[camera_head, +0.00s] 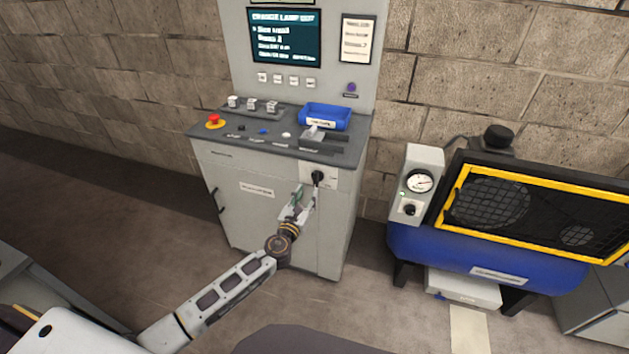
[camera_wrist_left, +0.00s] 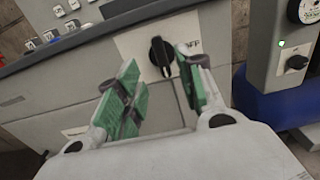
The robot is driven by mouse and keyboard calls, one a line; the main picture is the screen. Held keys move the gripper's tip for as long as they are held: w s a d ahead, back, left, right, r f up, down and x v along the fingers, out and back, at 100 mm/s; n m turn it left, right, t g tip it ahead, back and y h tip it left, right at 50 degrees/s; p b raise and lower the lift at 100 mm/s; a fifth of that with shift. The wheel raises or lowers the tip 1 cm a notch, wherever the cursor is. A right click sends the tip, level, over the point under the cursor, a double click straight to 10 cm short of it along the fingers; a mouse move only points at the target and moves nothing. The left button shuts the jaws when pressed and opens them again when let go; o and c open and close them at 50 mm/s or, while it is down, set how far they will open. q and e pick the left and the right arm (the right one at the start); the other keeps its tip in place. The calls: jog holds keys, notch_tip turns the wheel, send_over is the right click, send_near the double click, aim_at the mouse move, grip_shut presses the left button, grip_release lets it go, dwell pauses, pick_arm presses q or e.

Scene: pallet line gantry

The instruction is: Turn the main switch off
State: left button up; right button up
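The main switch is a black rotary knob (camera_head: 318,177) on a pale plate at the upper right of the grey cabinet's front. In the left wrist view the knob (camera_wrist_left: 161,55) stands with its grip roughly upright, and the plate (camera_wrist_left: 136,43) shows "OFF" to its right. My left gripper (camera_head: 306,190) is just in front of and below the knob. In the left wrist view my left gripper (camera_wrist_left: 160,80) is open, with green-padded fingers apart and the knob visible between them, seemingly not touched. My right gripper is not in view.
The console top holds a red emergency button (camera_head: 214,121), a blue tray (camera_head: 325,116) and small controls. A blue compressor (camera_head: 440,245) with a gauge box (camera_head: 421,184) stands to the right. Open floor lies in front of the cabinet.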

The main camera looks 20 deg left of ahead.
aim_at(315, 179)
pick_arm(q)
jog(key=shift+w+d, duration=0.15)
jog(key=shift+w, duration=4.25)
grip_shut()
